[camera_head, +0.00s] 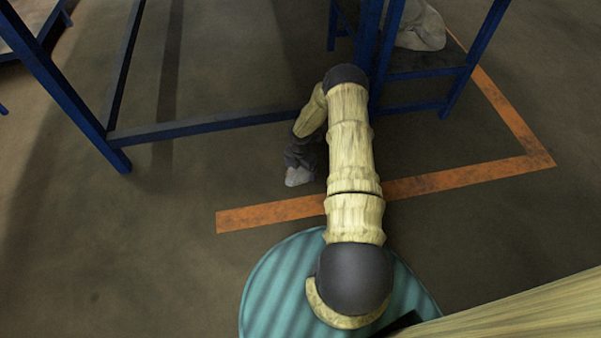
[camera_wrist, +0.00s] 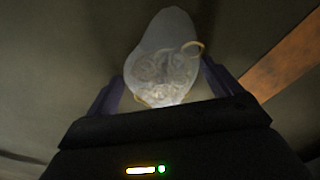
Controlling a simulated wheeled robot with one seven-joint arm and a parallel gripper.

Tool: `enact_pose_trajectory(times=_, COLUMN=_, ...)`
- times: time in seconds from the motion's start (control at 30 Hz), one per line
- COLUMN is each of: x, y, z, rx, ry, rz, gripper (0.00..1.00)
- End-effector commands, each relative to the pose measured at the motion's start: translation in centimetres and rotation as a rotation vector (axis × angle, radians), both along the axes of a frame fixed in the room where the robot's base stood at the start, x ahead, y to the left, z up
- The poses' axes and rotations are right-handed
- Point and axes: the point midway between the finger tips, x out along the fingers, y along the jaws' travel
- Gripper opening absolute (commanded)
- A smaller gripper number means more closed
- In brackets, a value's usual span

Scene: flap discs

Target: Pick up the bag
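A pale, translucent bag (camera_wrist: 165,45) with several round discs inside fills the upper middle of the wrist view. A ring-like loop shows at its right side. My gripper (camera_wrist: 163,78) has its two dark fingers spread wide, one on each side of the bag's near part. I cannot tell whether either finger touches it. In the head view the bag (camera_head: 298,177) is a small pale shape at the end of my gripper (camera_head: 300,158), low over the floor. My arm hides part of the area to its right.
A blue metal frame (camera_head: 205,126) stands behind my gripper, with a low crossbar close by and legs on both sides. Another pale bag (camera_head: 424,28) lies at the upper right by the frame. An orange floor line (camera_head: 270,213) crosses nearby.

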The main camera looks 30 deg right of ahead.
Motion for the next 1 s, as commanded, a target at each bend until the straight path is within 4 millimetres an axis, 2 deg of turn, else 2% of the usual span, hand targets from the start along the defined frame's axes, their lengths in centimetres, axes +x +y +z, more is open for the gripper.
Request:
enact_pose_trajectory(times=0.03, x=0.0, y=0.0, z=0.0, rx=0.0, ry=-0.001, rz=0.0, gripper=0.74)
enact_pose_trajectory(times=0.1, x=0.0, y=0.0, z=0.0, rx=0.0, ry=-0.001, rz=0.0, gripper=0.61)
enact_pose_trajectory(times=0.17, x=0.0, y=0.0, z=0.0, rx=0.0, ry=-0.001, rz=0.0, gripper=0.55)
enact_pose_trajectory(times=0.47, x=0.1, y=0.0, z=0.8, rx=0.0, ry=-0.001, rz=0.0, gripper=0.55)
enact_pose_trajectory(times=0.57, x=0.0, y=0.0, z=1.9, rx=0.0, ry=-0.001, rz=0.001, gripper=0.55)
enact_pose_trajectory(times=0.9, x=0.1, y=0.0, z=7.9, rx=0.0, ry=-0.001, rz=0.002, gripper=0.55)
enact_pose_trajectory(times=1.0, x=0.0, y=0.0, z=9.2, rx=0.0, ry=0.0, rz=0.001, gripper=0.55)
